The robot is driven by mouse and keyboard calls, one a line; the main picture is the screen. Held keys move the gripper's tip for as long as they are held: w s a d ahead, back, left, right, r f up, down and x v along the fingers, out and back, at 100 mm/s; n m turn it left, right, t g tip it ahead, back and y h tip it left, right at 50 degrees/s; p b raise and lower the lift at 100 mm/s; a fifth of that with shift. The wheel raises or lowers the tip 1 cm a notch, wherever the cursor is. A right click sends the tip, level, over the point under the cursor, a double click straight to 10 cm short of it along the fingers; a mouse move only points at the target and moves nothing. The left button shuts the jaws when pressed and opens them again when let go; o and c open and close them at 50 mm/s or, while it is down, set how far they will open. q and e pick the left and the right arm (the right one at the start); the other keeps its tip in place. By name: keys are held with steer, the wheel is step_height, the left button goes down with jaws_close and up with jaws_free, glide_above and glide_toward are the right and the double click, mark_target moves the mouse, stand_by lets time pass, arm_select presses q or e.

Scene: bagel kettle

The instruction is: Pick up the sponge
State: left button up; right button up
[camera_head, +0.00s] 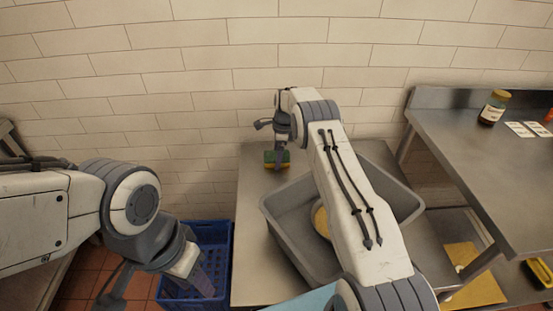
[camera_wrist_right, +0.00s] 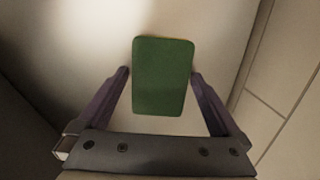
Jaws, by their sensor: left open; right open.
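The sponge (camera_head: 285,155) has a green top and a yellowish lower edge. It lies on the metal counter near the wall in the head view. In the right wrist view the green sponge (camera_wrist_right: 163,76) lies flat, ahead of and between the fingers. My right gripper (camera_head: 279,163) points down at it, partly covering it; its open fingers (camera_wrist_right: 161,78) flank the sponge with small gaps showing at both sides. My left gripper (camera_head: 196,288) is open and empty over the blue crate, away from the sponge.
A grey tub (camera_head: 283,232) stands on the counter (camera_head: 252,220), with a yellow round thing (camera_head: 321,222) inside, partly hidden by my right arm. A blue crate (camera_head: 213,232) is on the floor at left. A steel shelf (camera_head: 470,150) at right holds a jar (camera_head: 493,107). The tiled wall is close behind.

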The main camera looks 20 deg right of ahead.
steer(key=c, duration=1.2)
steer(key=shift+o, duration=0.2)
steer(key=shift+r, duration=0.15)
step_height(320, 180, up, 4)
steer(key=shift+r+b, duration=0.15)
steer(key=shift+b, duration=0.15)
steer(key=s+d+r, duration=0.5)
steer(key=d+r, duration=0.1)
steer(key=d, duration=0.4)
steer(key=shift+s+d+r+b, duration=0.15)
steer(key=shift+s+r+b, duration=0.15)
steer(key=shift+b, duration=0.1)
